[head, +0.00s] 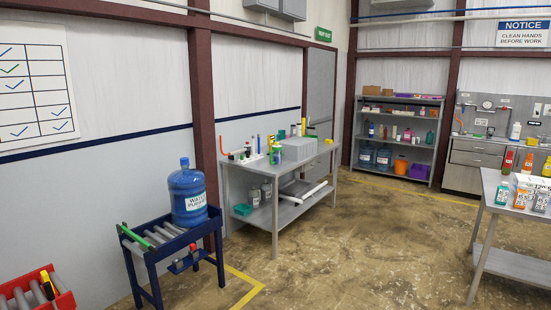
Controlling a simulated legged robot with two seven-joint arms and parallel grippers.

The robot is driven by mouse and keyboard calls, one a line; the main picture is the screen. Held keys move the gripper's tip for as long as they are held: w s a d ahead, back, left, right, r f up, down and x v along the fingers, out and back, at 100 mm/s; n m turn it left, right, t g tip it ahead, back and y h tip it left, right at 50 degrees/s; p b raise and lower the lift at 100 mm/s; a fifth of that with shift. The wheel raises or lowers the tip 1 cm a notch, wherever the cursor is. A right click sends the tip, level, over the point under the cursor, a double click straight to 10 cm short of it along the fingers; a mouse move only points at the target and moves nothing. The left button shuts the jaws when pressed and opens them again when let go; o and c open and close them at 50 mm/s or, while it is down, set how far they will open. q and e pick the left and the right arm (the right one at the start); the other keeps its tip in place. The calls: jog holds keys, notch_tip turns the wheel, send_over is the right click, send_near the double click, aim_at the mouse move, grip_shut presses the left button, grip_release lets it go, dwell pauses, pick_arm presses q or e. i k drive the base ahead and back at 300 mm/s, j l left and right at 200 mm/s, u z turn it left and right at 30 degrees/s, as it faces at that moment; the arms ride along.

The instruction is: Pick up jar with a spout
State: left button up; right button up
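A large blue water jug (188,196) with a narrow neck at its top and a white label stands upright on a dark blue roller conveyor (163,252) at the left. It is the jar-like container nearest to me. More blue jugs (383,157) stand on the low part of the shelf at the back; their necks are hard to make out. Neither of my grippers shows in the head view.
A grey workbench (233,168) with bottles and boxes stands behind the conveyor along the left wall. A red roller unit (62,300) is at the lower left corner. A grey table (491,196) with cartons and bottles is at the right. The middle floor (350,245) is clear.

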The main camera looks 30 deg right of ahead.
aim_at(276, 155)
jog(key=i+l+z, duration=0.9)
jog(key=i+z, duration=0.55)
jog(key=i, duration=2.2)
jog(key=i+u, duration=0.2)
jog(key=i, duration=0.25)
jog(key=i+l+u, duration=0.2)
jog(key=i, duration=0.2)
jog(key=i+l+u, duration=0.2)
jog(key=i, duration=0.2)
jog(key=i+l+u, duration=0.2)
jog(key=i, duration=0.2)
